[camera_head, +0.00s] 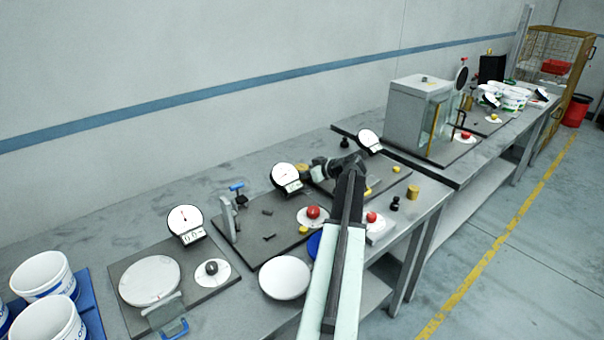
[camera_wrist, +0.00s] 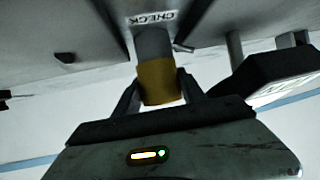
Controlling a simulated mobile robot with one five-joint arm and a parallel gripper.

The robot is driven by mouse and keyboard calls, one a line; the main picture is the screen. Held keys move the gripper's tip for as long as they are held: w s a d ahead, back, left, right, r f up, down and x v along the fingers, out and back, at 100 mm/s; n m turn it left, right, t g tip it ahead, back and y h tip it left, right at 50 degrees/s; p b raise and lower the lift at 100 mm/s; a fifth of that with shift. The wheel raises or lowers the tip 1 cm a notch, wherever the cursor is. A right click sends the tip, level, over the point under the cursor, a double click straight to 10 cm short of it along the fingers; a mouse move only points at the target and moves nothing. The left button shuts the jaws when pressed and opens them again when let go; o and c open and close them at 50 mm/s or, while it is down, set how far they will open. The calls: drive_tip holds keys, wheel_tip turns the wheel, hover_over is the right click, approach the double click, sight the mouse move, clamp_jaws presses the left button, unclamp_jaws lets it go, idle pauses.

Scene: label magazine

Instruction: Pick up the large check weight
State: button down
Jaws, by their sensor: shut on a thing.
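The large check weight (camera_wrist: 156,82) shows in the wrist view as an upright-looking cylinder with a gold band and a grey part. My gripper (camera_wrist: 158,90) is shut on it, with one dark finger on each side of the gold band. The grey end points to a grey surface by a label reading CHECK (camera_wrist: 152,18), upside down in the picture. I cannot tell whether the weight touches that surface. In the head view my gripper (camera_head: 318,172) is over the bench behind my arm, and the held weight cannot be made out there.
Dial gauges (camera_head: 286,177) on dark plates stand close to my gripper. A brass cylinder (camera_head: 412,191) and a black weight (camera_head: 395,203) stand at the bench's right edge. A glass-fronted cabinet (camera_head: 420,112) is beyond. White tubs (camera_head: 42,274) stand at the left.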

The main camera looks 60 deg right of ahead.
sight(301, 167)
drive_tip(key=shift+r+p, duration=2)
drive_tip(key=shift+r, duration=0.05)
drive_tip(key=s+a, duration=0.2)
drive_tip(key=s, duration=0.5)
drive_tip(key=s+a+r, duration=0.1)
drive_tip(key=s+a, duration=0.1)
drive_tip(key=s, duration=0.6)
drive_tip(key=shift+a+p, duration=0.35)
drive_tip(key=shift+p, duration=0.1)
drive_tip(key=shift+s, duration=0.15)
